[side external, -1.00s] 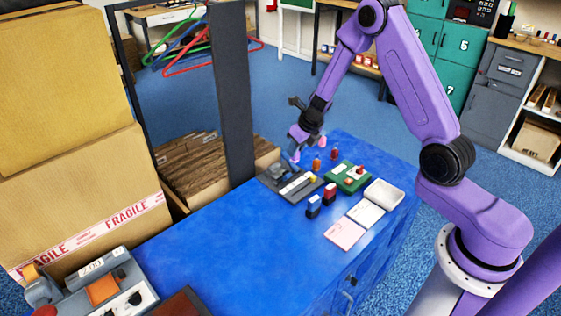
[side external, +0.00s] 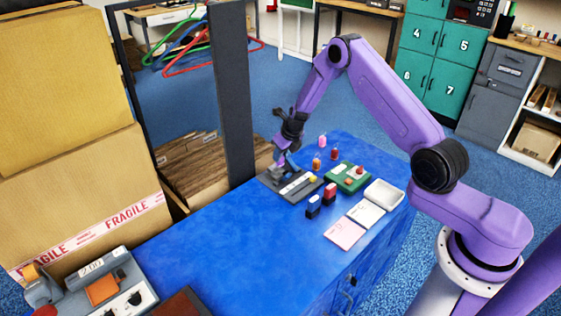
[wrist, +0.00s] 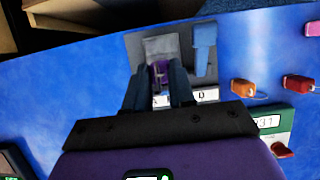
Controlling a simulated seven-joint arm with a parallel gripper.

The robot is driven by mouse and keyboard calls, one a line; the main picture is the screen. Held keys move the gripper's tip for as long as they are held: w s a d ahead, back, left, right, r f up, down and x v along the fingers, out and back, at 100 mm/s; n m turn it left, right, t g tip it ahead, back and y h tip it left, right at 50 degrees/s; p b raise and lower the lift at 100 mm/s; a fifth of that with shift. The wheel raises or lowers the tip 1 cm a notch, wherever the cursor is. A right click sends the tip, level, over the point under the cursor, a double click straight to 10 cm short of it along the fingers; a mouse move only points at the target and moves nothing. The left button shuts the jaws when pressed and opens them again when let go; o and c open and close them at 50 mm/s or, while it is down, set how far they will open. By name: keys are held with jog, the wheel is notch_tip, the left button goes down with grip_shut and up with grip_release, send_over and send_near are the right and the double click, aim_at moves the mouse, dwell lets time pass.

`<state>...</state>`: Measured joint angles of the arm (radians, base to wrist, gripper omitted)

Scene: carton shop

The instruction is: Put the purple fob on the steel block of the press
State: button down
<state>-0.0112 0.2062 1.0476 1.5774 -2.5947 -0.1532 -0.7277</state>
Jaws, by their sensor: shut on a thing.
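My gripper (wrist: 159,88) is shut on the purple fob (wrist: 160,72), which shows between the fingertips in the wrist view. The steel block (wrist: 161,47) of the press lies just beyond the fob; I cannot tell whether they touch. A blue upright part (wrist: 204,47) stands on the press to the right of the block. In the side view my gripper (side external: 281,157) is low over the back end of the grey press (side external: 290,186) and hides part of it. The fob is hard to make out there.
Orange (side external: 317,165), red (side external: 334,153) and pink (side external: 322,140) fobs lie right of the press.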

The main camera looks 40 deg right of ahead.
aim_at(283, 157)
jog(key=shift+w+f, duration=0.2)
jog(key=shift+f, duration=1.65)
jog(key=shift+f, duration=0.15)
jog(key=c, duration=1)
grip_release()
jog(key=shift+o, duration=0.2)
jog(key=v, duration=1.2)
jog(key=shift+r, duration=0.25)
